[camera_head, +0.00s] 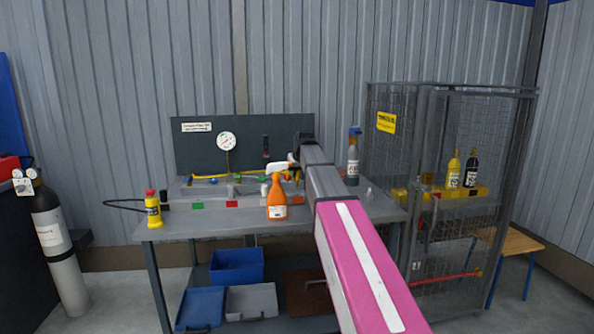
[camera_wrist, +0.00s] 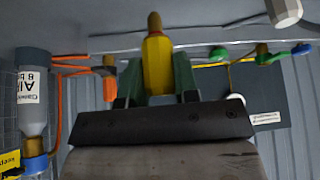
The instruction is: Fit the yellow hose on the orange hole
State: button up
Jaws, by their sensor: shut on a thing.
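My gripper (camera_wrist: 157,75) is shut on the yellow hose end (camera_wrist: 156,62), a yellow body with a brass tip that points away from the jaws. In the head view my gripper is mostly hidden behind my arm, above the bench near the back panel. A yellow hose (camera_head: 209,176) lies along the back of the bench there. In the wrist view an orange fitting (camera_wrist: 109,87) with a brass end is beside the jaws, to the left and apart from the yellow hose end. An orange hose (camera_wrist: 64,100) runs near it. I cannot make out an orange hole.
An orange spray bottle (camera_head: 277,200) stands at the bench front, and a yellow bottle (camera_head: 153,211) at its left end. A grey bottle with a blue top (camera_head: 353,160) is right of my arm. Behind are a gauge (camera_head: 226,141) and a mesh cage (camera_head: 463,130).

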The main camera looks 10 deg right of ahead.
aim_at(297, 186)
jog(key=shift+f, duration=0.9)
jog(key=shift+f, duration=2.25)
dwell(1.5)
jog(key=o, duration=1)
